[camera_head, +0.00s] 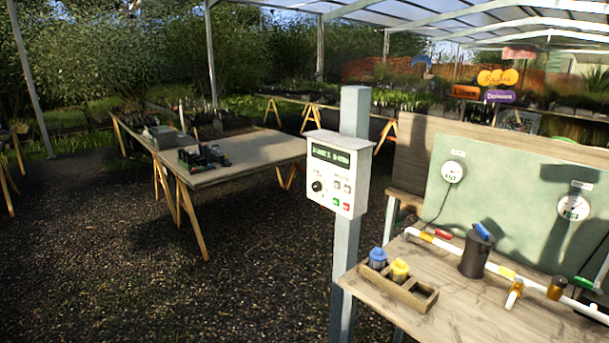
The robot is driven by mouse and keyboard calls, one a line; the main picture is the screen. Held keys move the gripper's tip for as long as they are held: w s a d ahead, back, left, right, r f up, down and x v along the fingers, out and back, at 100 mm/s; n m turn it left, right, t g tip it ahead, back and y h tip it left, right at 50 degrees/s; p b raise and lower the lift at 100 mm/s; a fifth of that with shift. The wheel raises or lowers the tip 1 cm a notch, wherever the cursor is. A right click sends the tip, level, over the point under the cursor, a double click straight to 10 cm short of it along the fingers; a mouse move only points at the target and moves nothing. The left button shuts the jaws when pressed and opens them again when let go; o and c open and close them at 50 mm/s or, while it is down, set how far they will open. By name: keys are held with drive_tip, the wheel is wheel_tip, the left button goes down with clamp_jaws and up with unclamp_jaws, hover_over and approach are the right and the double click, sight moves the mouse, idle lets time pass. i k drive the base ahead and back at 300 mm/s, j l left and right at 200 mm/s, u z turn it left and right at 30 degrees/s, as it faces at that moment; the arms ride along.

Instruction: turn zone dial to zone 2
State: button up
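A white control box (339,172) is mounted on a grey post (343,254) near the middle of the view. It has a dark display (330,155) with green text too small to read surely. Below the display at left is a round black dial (317,186); its pointer setting is too small to tell. Small grey buttons, a green one and a red one sit to the right of and below the dial. My gripper is not in view, and nothing covers the box's front.
A wooden bench (459,303) at right holds a small wooden tray (418,302) with a blue-topped and a yellow-topped item, a dark canister (473,257) and white piping. A green board with gauges (516,207) stands behind. Another table (250,155) stands left; gravel (235,275) before the post is clear.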

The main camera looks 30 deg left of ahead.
sight(316, 185)
drive_tip(key=u, duration=1.1)
